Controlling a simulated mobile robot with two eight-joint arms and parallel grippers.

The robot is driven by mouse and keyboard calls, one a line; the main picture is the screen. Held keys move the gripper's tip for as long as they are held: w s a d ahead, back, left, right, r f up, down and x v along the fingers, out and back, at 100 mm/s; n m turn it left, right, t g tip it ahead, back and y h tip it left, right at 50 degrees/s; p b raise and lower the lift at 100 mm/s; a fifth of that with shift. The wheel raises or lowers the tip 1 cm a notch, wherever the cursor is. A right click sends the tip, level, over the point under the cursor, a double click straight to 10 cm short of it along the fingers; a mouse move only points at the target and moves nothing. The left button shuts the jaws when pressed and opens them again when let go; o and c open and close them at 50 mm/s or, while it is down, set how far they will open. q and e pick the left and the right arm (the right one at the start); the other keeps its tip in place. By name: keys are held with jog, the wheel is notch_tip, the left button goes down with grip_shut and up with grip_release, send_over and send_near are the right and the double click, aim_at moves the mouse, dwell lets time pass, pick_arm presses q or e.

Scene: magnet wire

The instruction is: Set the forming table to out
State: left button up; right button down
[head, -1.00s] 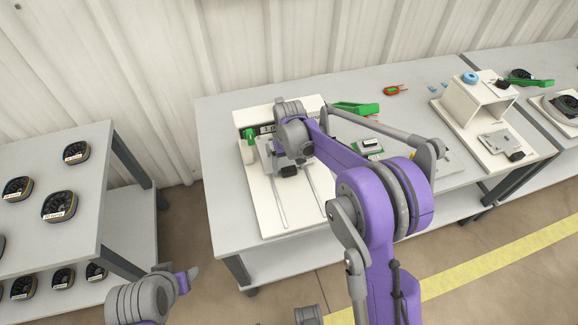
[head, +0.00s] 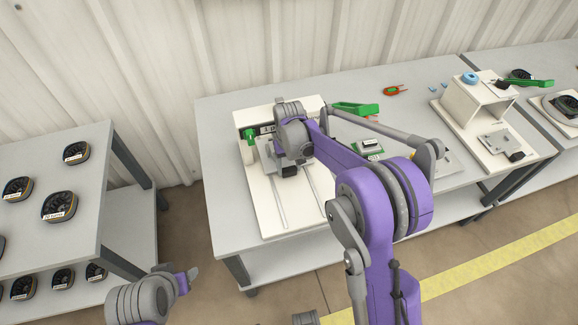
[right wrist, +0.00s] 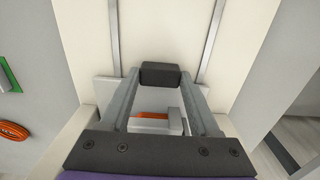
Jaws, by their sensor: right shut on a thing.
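The forming table, a grey sliding plate (head: 267,164), sits on two rails on a white base board (head: 262,215), near the back of the board. It also shows in the right wrist view (right wrist: 106,91). A black handle block (right wrist: 160,75) is at its front edge and shows in the head view (head: 289,171). My right gripper (right wrist: 160,85) is shut on this block, one finger on each side. My right wrist hides part of the plate in the head view. My left gripper (head: 190,277) is low at the left, away from the bench; its jaws are unclear.
The rails (right wrist: 211,40) run clear toward the front edge of the board. A green handle (head: 355,108) and a small green-and-white part (head: 368,148) lie right of the board. A white box-shaped stand (head: 470,113) is further right.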

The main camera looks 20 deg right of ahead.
jog(key=shift+s, duration=0.15)
jog(key=shift+s, duration=0.3)
jog(key=s, duration=0.5)
jog(key=s+b, duration=0.1)
jog(key=s, duration=0.4)
jog(key=s+b, duration=0.1)
jog(key=s, duration=0.4)
jog(key=shift+s+d, duration=0.2)
jog(key=shift+d, duration=0.05)
jog(key=shift+s, duration=0.5)
jog(key=c, duration=0.6)
grip_release()
jog(key=shift+s, duration=0.1)
jog(key=o, duration=0.5)
jog(key=shift+s, duration=0.1)
